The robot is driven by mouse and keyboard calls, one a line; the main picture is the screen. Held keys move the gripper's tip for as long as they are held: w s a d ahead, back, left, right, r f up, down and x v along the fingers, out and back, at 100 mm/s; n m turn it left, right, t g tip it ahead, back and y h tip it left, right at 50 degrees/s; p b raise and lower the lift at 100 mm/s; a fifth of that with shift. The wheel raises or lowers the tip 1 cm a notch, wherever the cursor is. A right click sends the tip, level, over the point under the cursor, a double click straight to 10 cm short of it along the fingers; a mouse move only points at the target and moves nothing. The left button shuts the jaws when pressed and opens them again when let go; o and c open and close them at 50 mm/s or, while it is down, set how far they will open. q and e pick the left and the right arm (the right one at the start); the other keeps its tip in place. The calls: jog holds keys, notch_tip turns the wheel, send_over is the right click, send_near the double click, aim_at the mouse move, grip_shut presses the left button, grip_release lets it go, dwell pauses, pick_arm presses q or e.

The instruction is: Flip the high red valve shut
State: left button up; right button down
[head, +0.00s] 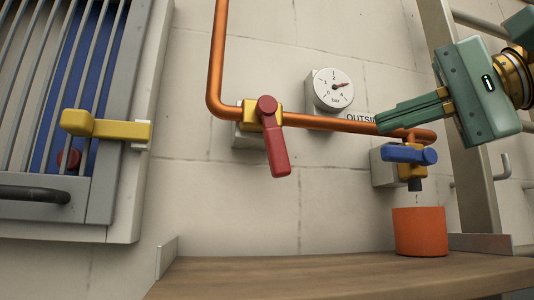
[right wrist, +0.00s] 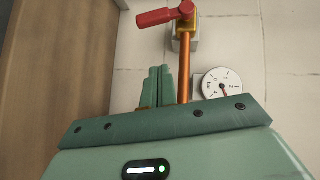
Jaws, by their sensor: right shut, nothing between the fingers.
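The red valve (head: 275,140) sits on a yellow body (head: 249,114) on the copper pipe (head: 325,121). Its lever hangs down, tilted slightly right at its lower end, roughly across the level pipe run. The valve also shows at the top of the right wrist view (right wrist: 160,16). My right gripper (head: 380,123) is right of the valve, in front of the pipe near the blue-handled tap. Its fingers (right wrist: 155,72) are closed together, empty, and apart from the red lever. My left gripper is not in view.
A gauge (head: 331,88) is above the pipe, between valve and gripper. A blue-handled tap (head: 408,154) is below the gripper, over an orange pot (head: 420,232) on a wooden shelf (head: 300,278). A barred cabinet with a yellow latch (head: 105,125) is left. Wall below the valve is clear.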

aim_at(273, 136)
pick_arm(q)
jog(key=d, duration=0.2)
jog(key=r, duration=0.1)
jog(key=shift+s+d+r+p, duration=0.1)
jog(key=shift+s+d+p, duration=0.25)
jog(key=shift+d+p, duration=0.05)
pick_arm(e)
jog(key=w+a+f, duration=0.2)
jog(key=a, duration=0.8)
jog(key=shift+w+a+f, duration=0.2)
jog(key=shift+a+f, duration=0.05)
jog(key=shift+a, duration=0.05)
